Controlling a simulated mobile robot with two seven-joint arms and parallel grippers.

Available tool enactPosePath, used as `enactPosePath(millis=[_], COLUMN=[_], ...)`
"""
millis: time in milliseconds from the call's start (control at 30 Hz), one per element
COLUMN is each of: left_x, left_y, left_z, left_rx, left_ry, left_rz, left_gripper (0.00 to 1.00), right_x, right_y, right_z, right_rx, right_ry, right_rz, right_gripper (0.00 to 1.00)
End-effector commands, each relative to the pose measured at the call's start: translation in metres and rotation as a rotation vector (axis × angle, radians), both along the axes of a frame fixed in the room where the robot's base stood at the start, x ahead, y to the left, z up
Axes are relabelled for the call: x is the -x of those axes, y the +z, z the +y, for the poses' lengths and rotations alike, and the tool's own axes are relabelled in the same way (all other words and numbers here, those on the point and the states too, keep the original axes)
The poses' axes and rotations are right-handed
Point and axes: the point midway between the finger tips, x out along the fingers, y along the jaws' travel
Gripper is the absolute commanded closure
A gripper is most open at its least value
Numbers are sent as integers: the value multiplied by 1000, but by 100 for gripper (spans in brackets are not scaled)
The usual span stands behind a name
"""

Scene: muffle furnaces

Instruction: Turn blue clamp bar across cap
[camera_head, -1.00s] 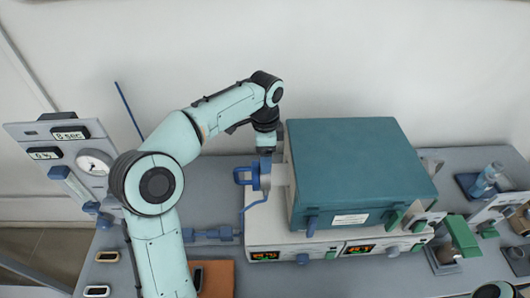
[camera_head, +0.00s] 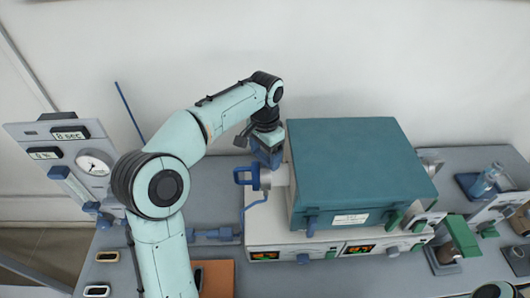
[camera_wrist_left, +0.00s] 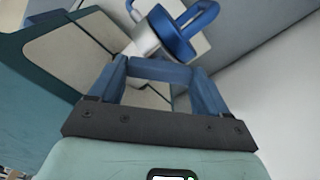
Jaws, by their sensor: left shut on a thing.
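The furnace (camera_head: 355,170) is a teal box on a white base with a port on its left side. A blue cap (camera_head: 264,177) with a loop handle is on that port. The cap and its loop also show at the top of the left wrist view (camera_wrist_left: 172,38). My left gripper (camera_head: 268,155) is above and behind the cap, tilted, close to the furnace's left wall. In the left wrist view its two blue fingers (camera_wrist_left: 160,72) are on either side of a short blue clamp bar (camera_wrist_left: 158,70), shut on it. The bar's far side is hidden.
A grey panel with a dial (camera_head: 95,163) stands at the left. Blue pipework (camera_head: 212,234) lies in front of the cap. An orange-brown pad (camera_head: 217,276) is at the front. Green-handled fixtures (camera_head: 460,235) crowd the right. The bench left of the cap is mostly clear.

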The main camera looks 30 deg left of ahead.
Motion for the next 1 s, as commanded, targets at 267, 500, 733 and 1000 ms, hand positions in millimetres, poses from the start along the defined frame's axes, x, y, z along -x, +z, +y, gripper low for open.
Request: enactPosePath(millis=[267, 500, 733, 1000], left_x=[0, 0, 0, 0], left_y=[1, 1, 1, 1], left_z=[-1, 0, 0, 0], left_rx=[0, -1, -1, -1], left_ry=[262, 489, 682, 840], left_rz=[-2, -2, -2, -2], left_gripper=[54, 54, 54, 54], right_x=[0, 0, 0, 0], right_y=[0, 0, 0, 0], right_z=[0, 0, 0, 0], right_rx=[0, 0, 0, 0], right_ry=[0, 0, 0, 0], right_rz=[0, 0, 0, 0], right_gripper=[42, 42, 42, 42])
